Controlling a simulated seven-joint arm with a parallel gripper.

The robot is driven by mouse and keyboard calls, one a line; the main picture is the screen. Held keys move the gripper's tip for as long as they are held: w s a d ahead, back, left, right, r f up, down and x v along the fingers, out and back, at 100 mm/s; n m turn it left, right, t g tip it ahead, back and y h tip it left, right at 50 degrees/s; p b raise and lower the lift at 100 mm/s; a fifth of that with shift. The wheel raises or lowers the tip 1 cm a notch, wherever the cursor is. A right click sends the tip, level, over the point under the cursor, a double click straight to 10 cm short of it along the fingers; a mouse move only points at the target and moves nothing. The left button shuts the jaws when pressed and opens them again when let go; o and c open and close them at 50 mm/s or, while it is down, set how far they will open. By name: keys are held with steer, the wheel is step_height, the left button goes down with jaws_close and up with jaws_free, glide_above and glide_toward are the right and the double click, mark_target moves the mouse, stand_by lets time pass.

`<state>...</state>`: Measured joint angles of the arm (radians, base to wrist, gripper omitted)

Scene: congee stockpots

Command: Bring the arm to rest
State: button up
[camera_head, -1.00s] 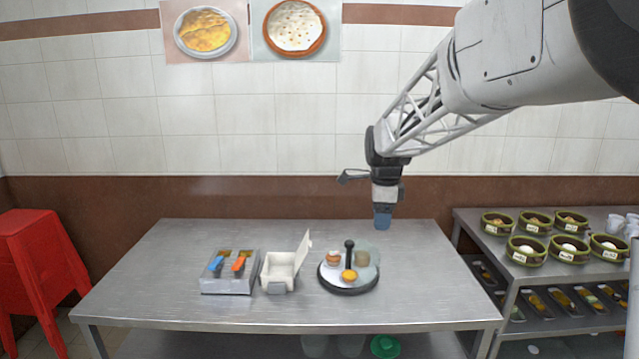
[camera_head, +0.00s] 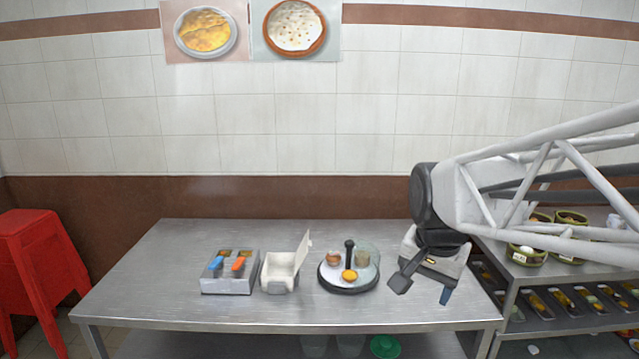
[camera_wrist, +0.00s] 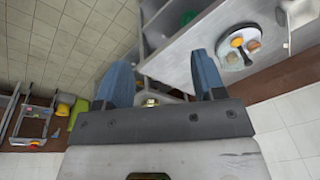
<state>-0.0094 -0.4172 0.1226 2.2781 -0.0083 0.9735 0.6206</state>
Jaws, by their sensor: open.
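My gripper (camera_head: 444,296) hangs low at the right end of the steel table, right of the round tray, with one blue fingertip showing in the head view. In the wrist view my gripper (camera_wrist: 166,84) shows two blue fingers spread apart with nothing between them. My arm reaches in from the right edge of the head view and covers part of the side shelf.
The steel table (camera_head: 190,312) holds a box with blue and orange handles (camera_head: 229,284), a white open-lidded container (camera_head: 279,270) and a dark round tray (camera_head: 349,289) with small foods. Steamer baskets (camera_head: 527,254) stand on the right shelf. Red stools (camera_head: 30,265) stand left.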

steer(key=s+f+n, duration=0.5)
steer(key=s+n, duration=0.1)
steer(key=s, duration=0.8)
steer(key=shift+d+n, duration=0.35)
steer(key=shift+n, duration=0.05)
